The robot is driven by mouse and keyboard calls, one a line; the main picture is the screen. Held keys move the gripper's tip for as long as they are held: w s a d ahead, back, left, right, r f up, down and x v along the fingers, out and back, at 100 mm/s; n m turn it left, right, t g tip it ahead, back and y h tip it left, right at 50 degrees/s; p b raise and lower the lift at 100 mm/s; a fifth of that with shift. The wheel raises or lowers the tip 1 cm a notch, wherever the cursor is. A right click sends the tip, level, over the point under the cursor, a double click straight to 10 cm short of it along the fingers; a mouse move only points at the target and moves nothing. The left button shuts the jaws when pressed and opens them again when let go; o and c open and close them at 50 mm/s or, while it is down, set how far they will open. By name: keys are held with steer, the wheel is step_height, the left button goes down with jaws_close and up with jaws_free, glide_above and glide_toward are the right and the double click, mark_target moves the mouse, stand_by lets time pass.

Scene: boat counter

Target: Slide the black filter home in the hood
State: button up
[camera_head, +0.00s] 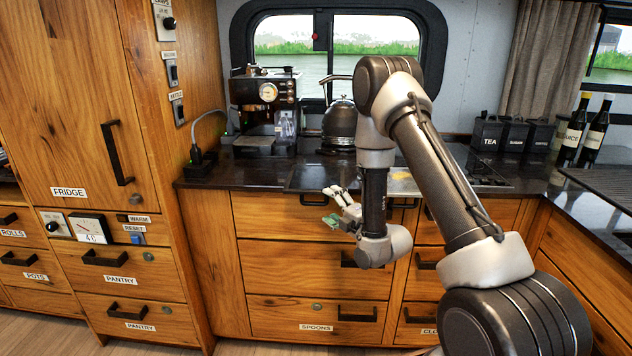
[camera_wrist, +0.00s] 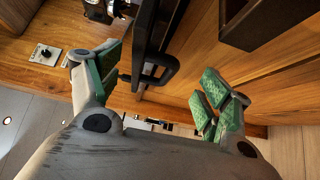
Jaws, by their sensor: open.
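I cannot make out the black filter or the hood in either view. My gripper (camera_head: 334,206) is in front of the top drawers, just below the counter's front edge. In the wrist view my gripper (camera_wrist: 163,88) is open, its green-padded fingers wide apart. I cannot tell how far the handle is from the pads. No held object shows between the fingers.
The dark counter (camera_head: 240,172) carries a coffee machine (camera_head: 266,103), a kettle (camera_head: 340,122), black canisters (camera_head: 486,135) and two bottles (camera_head: 584,132). A tall wooden fridge cabinet (camera_head: 75,100) stands at left. Drawers with black handles (camera_head: 357,314) line the front.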

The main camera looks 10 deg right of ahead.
mark_target(316, 184)
steer(key=x, duration=0.5)
steer(key=shift+w+a+r, duration=0.2)
steer(key=shift+w, duration=0.05)
steer(key=shift+c, duration=0.4)
steer(key=c, duration=1.2)
steer(key=shift+o, duration=0.2)
steer(key=shift+r, duration=0.1)
